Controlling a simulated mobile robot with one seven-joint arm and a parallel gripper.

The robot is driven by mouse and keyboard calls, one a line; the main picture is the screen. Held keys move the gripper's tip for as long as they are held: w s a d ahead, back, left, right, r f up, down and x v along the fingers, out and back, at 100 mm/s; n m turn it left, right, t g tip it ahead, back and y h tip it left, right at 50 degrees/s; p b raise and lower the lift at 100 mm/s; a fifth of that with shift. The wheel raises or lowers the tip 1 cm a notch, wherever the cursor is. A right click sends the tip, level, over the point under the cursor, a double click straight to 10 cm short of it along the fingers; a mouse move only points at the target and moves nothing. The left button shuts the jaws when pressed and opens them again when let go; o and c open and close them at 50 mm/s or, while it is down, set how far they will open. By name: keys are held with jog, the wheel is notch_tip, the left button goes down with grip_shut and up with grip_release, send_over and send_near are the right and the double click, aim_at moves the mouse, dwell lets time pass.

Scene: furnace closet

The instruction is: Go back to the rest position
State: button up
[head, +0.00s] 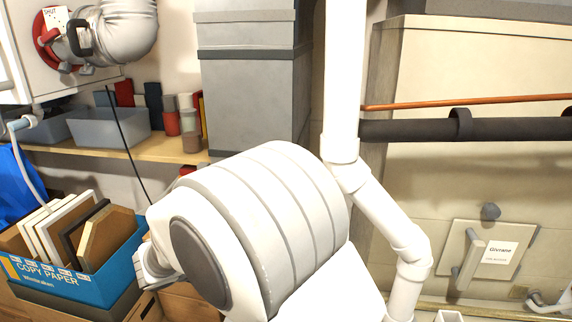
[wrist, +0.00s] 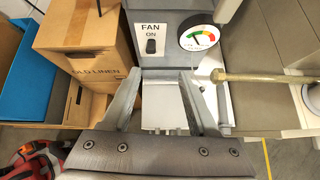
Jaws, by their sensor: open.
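My gripper (wrist: 162,80) shows in the wrist view with its two grey fingers apart. A pale flat plate shows between the fingers; I cannot tell how far beyond them it lies. Just past the fingertips is a grey panel with a black switch (wrist: 151,46) under a "FAN ON" label.
A blue copy paper box (head: 92,284) with frames stands at lower left. A shelf (head: 165,151) holds grey bins. White pipe (head: 343,80) and black pipe (head: 520,129) are close to my arm. In the wrist view are cardboard boxes (wrist: 85,35) and a brass rod (wrist: 265,77).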

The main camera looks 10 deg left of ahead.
jog(key=s+d+r+m+g+h, duration=0.1)
jog(key=s+d+r+m, duration=0.1)
jog(key=d+r+m, duration=0.5)
jog(key=s+d+r+m+g, duration=0.15)
jog(key=d+m, duration=0.25)
jog(key=d, duration=0.7)
jog(key=s+d+r+m+g+h, duration=0.1)
jog(key=s+d+r+m, duration=0.1)
jog(key=d+r+m, duration=0.5)
jog(key=s+d+m+y, duration=0.1)
jog(key=s+d+m, duration=0.4)
jog(key=s+m, duration=0.3)
jog(key=s+d+f+m+g+y, duration=0.1)
jog(key=s+d+m+y, duration=0.1)
jog(key=s+d+m, duration=0.4)
jog(key=s+m, duration=0.2)
jog(key=s, duration=0.2)
jog(key=shift+d+f, duration=0.2)
jog(key=shift+d, duration=0.1)
